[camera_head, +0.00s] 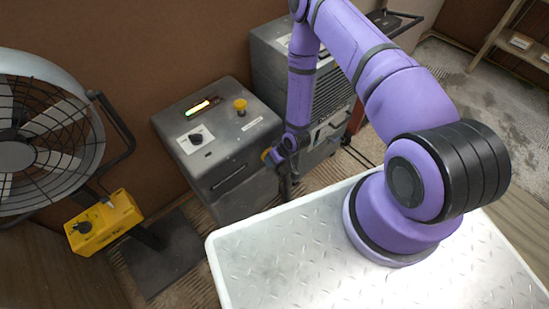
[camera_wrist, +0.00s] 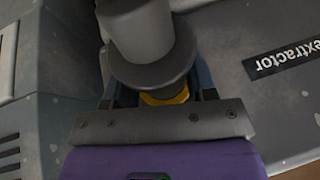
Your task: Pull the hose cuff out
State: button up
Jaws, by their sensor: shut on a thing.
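The hose cuff (camera_wrist: 165,97) shows in the wrist view as a yellow band between my fingers. My gripper (camera_wrist: 160,92) is shut on the cuff, one dark finger on each side. In the head view my gripper (camera_head: 287,178) is low, beside the right side of the grey box-shaped machine (camera_head: 225,155), and a little yellow shows near it. The wrist view shows a grey surface with an "extractor" label (camera_wrist: 285,58). I cannot tell whether the cuff is still seated.
A second grey machine with a vented front (camera_head: 335,95) stands close behind my forearm. A large fan (camera_head: 30,135) and a yellow control box (camera_head: 105,222) are at the left. A shelf (camera_head: 515,42) is at the far right. Some floor between them is clear.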

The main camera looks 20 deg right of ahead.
aim_at(281, 166)
jog(key=s, duration=0.2)
jog(key=s+d, duration=0.1)
jog(key=s, duration=0.1)
jog(key=shift+d, duration=0.15)
jog(key=o, duration=1.3)
jog(key=v, duration=1.1)
